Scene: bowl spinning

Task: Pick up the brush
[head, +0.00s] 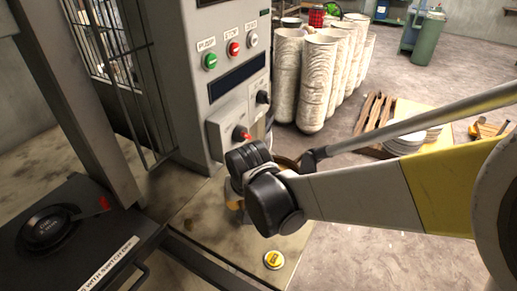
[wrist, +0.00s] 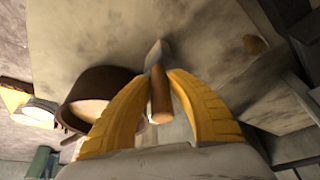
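The brush (wrist: 160,98) shows in the wrist view, with a brown wooden handle and a pale grey far end. Its handle lies between the two yellow fingers of my gripper (wrist: 163,74), its butt end towards the camera. The fingertips are close together and appear to touch the handle on both sides. In the head view my black wrist hides most of the gripper, and I cannot make out the brush there.
A dark brown round container (wrist: 98,90) with pale contents is left of the fingers. The grey control cabinet (head: 222,120) with buttons stands close behind my wrist. A yellow button (head: 274,259) is on the surface below. White cylinders (head: 318,80) and a pallet with plates (head: 405,139) stand farther back.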

